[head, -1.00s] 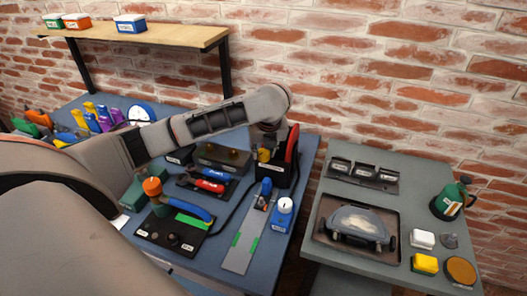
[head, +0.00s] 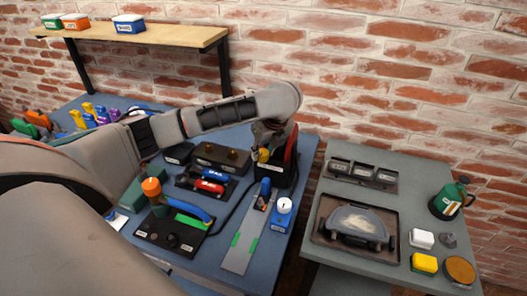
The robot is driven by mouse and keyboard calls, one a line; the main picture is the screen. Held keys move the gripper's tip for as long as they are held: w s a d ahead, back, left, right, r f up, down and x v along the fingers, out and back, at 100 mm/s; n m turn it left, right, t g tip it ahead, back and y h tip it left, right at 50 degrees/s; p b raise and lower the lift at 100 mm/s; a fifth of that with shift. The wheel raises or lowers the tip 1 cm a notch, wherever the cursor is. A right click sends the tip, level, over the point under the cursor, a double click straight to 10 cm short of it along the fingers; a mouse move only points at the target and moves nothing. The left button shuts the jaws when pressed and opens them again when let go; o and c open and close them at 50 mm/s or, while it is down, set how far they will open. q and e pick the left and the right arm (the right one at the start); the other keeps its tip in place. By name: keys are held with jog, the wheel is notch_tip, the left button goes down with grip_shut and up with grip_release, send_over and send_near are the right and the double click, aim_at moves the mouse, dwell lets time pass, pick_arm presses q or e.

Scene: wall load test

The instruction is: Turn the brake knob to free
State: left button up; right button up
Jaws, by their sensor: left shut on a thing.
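I cannot read which knob is the brake. My right gripper is not in view.
A grey metal strip (head: 240,250) with green marks lies on the bench. A red and a blue handled tool lie in a tray (head: 205,187). A grey side table (head: 400,170) on the right holds a dark tray, a green jug (head: 447,201) and small blocks.

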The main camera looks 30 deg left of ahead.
pick_arm(q)
jog(key=o, duration=1.1)
jog(key=v, duration=1.2)
